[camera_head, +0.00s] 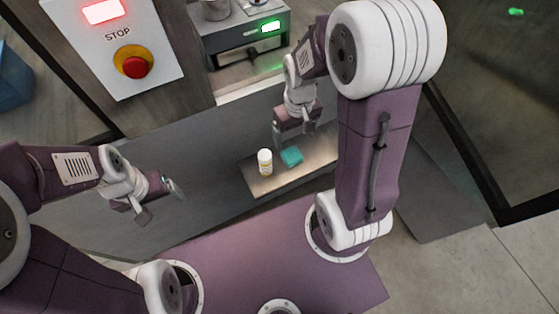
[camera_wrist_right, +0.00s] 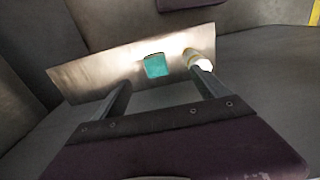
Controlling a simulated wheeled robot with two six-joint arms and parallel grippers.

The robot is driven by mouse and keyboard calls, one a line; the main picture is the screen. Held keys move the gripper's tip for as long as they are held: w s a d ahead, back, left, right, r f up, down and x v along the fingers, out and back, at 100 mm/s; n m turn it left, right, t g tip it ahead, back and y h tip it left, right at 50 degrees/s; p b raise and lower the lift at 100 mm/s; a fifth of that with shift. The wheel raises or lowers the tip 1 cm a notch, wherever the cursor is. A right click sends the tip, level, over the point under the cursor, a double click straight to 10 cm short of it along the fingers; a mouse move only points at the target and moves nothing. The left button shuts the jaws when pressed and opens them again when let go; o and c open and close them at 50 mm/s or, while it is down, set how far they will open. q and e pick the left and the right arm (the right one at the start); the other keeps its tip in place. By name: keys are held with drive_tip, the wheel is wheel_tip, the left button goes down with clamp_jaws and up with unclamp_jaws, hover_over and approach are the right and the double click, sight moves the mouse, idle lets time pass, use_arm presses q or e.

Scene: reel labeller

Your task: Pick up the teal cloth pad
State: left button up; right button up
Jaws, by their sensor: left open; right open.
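The teal cloth pad (camera_head: 292,156) lies on a small metal shelf (camera_head: 318,151), right of a small white bottle. In the right wrist view the pad (camera_wrist_right: 156,66) shows ahead of my right gripper, between the lines of its two fingers. My right gripper (camera_head: 293,139) is open and empty, apart from the pad and above the shelf; it also shows in the right wrist view (camera_wrist_right: 163,84). My left gripper (camera_head: 160,203) is open and empty at the left, well away from the shelf.
The white bottle (camera_head: 265,162) with a yellowish label stands close to the pad; it also shows near one right finger in the wrist view (camera_wrist_right: 197,60). A grey machine (camera_head: 240,35) with a green light stands behind. A stop button (camera_head: 133,62) is on a white panel upper left.

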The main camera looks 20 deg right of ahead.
sight(294, 159)
drive_tip(key=f+b, duration=0.2)
drive_tip(key=f, duration=0.4)
drive_tip(key=w+d+f+b, duration=0.1)
drive_tip(key=f+b, duration=0.1)
drive_tip(key=f, duration=0.4)
drive_tip(key=f+b, duration=0.1)
drive_tip(key=f, duration=0.5)
drive_tip(key=shift+w+d+f+b, duration=0.25)
drive_tip(key=shift+w+d+b, duration=0.15)
use_arm(q)
wheel_tip(294, 159, down, 7)
use_arm(e)
drive_tip(key=shift+r, duration=0.1)
use_arm(q)
drive_tip(key=shift+r, duration=0.1)
use_arm(e)
drive_tip(key=c, duration=1.5)
